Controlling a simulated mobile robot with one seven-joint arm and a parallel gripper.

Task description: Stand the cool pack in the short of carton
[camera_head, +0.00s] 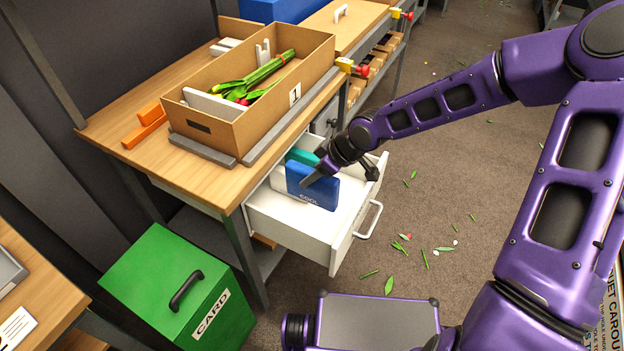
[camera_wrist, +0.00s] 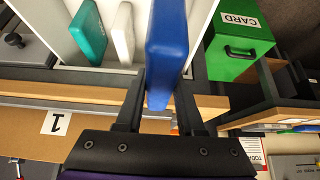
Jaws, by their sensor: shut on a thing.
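The blue cool pack (camera_head: 312,188), marked COOL, is upright at the open drawer, and it fills the middle of the wrist view (camera_wrist: 167,45). My gripper (camera_head: 320,172) is shut on its upper edge, with one finger on each side in the wrist view (camera_wrist: 160,108). I cannot tell whether the pack's bottom touches the drawer floor. The open cardboard carton (camera_head: 225,128), labelled 1, stands on the bench. It holds green-stemmed tulips (camera_head: 262,72) with red heads, a white slab (camera_head: 212,104) at the near-left end and white upright pieces (camera_head: 263,50) at the far end.
The white drawer (camera_head: 290,228) is pulled out and holds a teal pack (camera_wrist: 91,32) and a white pack (camera_wrist: 123,34) beside the blue one. Grey bars (camera_head: 203,150) and orange pieces (camera_head: 146,125) lie beside the carton. A green CARD bin (camera_head: 165,265) stands on the floor.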

